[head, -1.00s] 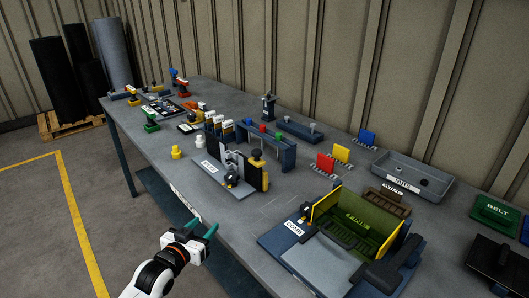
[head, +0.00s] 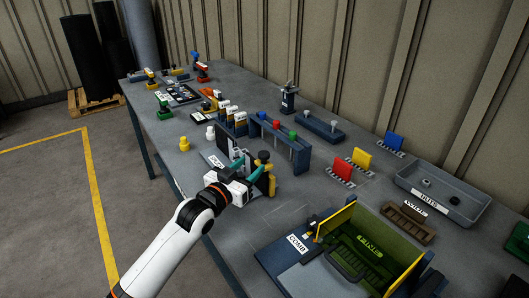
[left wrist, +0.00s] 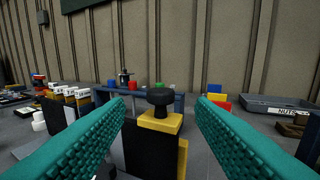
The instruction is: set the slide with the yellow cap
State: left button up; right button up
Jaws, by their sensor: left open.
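The slide with the yellow cap (left wrist: 160,123) stands upright in the left wrist view, with a black knob on top and a dark plate below. In the head view its black knob (head: 263,156) shows just beyond my left gripper (head: 250,165), which partly hides the slide and its stand. My left gripper is open. In the left wrist view its two teal fingers (left wrist: 162,108) lie on either side of the knob and cap, with clear gaps to both. I cannot tell how far ahead of the fingertips the cap is. My right gripper is not in view.
A dark rack (head: 281,143) with blue, red and green knobs stands close behind the slide. A yellow piece (head: 184,144) and a white piece (head: 210,133) stand nearby. The COMB fixture (head: 297,243) is at the front right.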

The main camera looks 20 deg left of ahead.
aim_at(261, 157)
pick_arm(q)
jog(key=x, duration=0.6)
jog(key=shift+w+d, duration=0.2)
jog(key=shift+w, duration=0.05)
jog(key=shift+w+d, duration=0.15)
jog(key=shift+w, duration=0.45)
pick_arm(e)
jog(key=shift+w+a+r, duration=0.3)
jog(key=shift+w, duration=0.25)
pick_arm(q)
grip_shut()
jog(key=w+a, duration=0.2)
jog(key=a, duration=0.1)
jog(key=shift+w+a+b, duration=0.2)
jog(key=shift+w+b, duration=0.05)
jog(key=shift+b, duration=0.05)
jog(key=shift+w+a, duration=0.55)
jog(key=shift+a, duration=0.25)
jog(key=shift+d+r, duration=0.15)
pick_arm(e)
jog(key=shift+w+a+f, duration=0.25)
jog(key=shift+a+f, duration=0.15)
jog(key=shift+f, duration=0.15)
